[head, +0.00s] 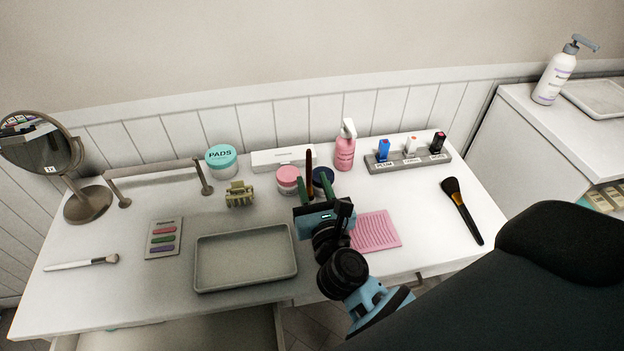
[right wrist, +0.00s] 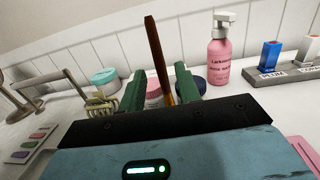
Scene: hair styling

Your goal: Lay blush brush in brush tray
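My right gripper (head: 315,188) is raised above the middle of the table, its green fingers apart. A thin brown-red stick, which looks like a brush handle (head: 309,162), stands upright between them. In the right wrist view the brown handle (right wrist: 154,45) leans slightly and is much narrower than the gap between the fingers. Its lower end is hidden behind the gripper, so its support and any bristles do not show. A grey rectangular tray (head: 246,284) lies empty at the front, left of my right gripper. My left gripper is in neither view.
A white-handled brush (head: 80,262) lies at far left, a black-handled brush (head: 462,210) at right. A pink mat (head: 376,231) is right of the gripper. Behind stand a pink jar (head: 288,178), a pink pump bottle (head: 345,150) and a claw clip (head: 239,194). A dark chair back (head: 565,240) fills front right.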

